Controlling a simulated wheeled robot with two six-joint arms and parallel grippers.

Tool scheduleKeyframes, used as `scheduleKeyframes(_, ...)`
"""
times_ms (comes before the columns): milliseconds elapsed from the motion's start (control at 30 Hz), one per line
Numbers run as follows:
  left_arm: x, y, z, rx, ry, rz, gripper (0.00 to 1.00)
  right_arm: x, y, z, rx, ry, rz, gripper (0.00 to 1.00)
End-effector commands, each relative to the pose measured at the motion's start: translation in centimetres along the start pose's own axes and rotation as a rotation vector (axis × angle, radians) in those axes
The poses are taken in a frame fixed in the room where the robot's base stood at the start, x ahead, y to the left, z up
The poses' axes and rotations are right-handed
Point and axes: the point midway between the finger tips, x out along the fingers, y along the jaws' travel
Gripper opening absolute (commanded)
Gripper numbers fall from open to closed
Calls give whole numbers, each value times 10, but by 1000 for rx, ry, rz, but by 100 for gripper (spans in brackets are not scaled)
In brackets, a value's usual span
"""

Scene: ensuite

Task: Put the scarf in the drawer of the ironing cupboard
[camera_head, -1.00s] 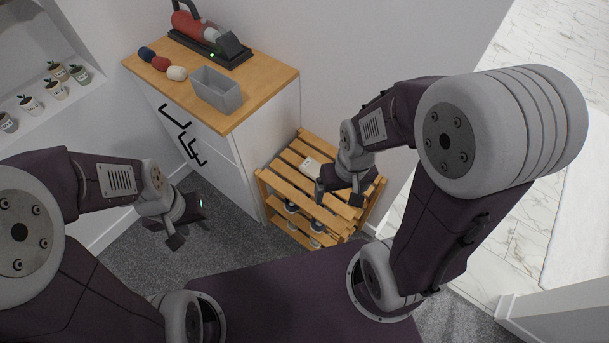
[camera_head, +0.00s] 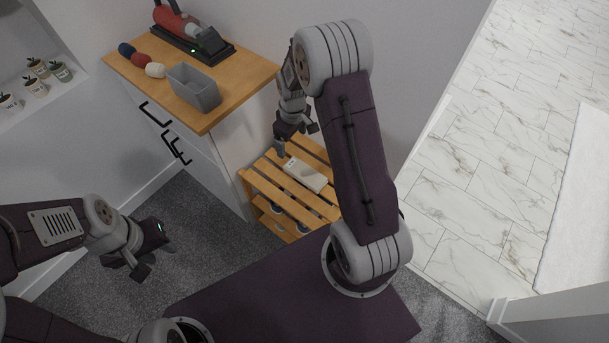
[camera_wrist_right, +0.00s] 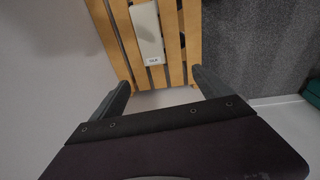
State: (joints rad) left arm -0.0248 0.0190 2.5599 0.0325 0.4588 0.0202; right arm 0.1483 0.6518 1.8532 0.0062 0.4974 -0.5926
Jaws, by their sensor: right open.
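The white ironing cupboard (camera_head: 212,165) with a wooden top stands at the upper left in the head view. Its front has several black handles (camera_head: 170,145), and no drawer stands open. I cannot make out a scarf for certain. Three small rolled items, dark blue, red and white (camera_head: 141,60), lie on the cupboard top. My right gripper (camera_head: 296,138) is open and empty above the slatted rack, right of the cupboard; its fingers also frame the right wrist view (camera_wrist_right: 163,92). My left gripper (camera_head: 155,260) appears open and empty over the carpet, in front of the cupboard.
The wooden slatted rack (camera_head: 270,190) holds a white box (camera_head: 305,174) on top and shoes lower down. A grey bin (camera_head: 194,88) and a red appliance on a dark dock (camera_head: 190,35) stand on the cupboard. Potted plants (camera_head: 36,85) line a shelf at left.

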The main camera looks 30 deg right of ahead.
Motion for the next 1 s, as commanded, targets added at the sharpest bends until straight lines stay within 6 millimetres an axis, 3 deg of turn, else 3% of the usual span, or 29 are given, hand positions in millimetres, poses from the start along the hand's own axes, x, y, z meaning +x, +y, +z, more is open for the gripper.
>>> scheduleKeyframes(33,6,0,1,0,0,0,36,28,10,4,0,-22,-10,89)
scheduleKeyframes(100,11,0,1,0,0,0,36,62,23,13,4,-51,-25,89)
scheduleKeyframes(233,15,0,2,0,0,0,36,110,34,37,30,-101,-59,89)
scheduleKeyframes(300,16,0,2,0,0,0,36,122,35,44,39,-115,-69,89)
scheduleKeyframes(467,16,0,2,0,0,0,36,128,35,47,43,-120,-73,89)
scheduleKeyframes(667,20,0,2,0,0,0,36,158,32,50,43,-121,-73,89)
scheduleKeyframes(867,20,0,2,0,0,0,36,167,30,50,43,-121,-73,89)
scheduleKeyframes(1000,24,0,2,0,0,0,36,193,24,50,43,-122,-74,89)
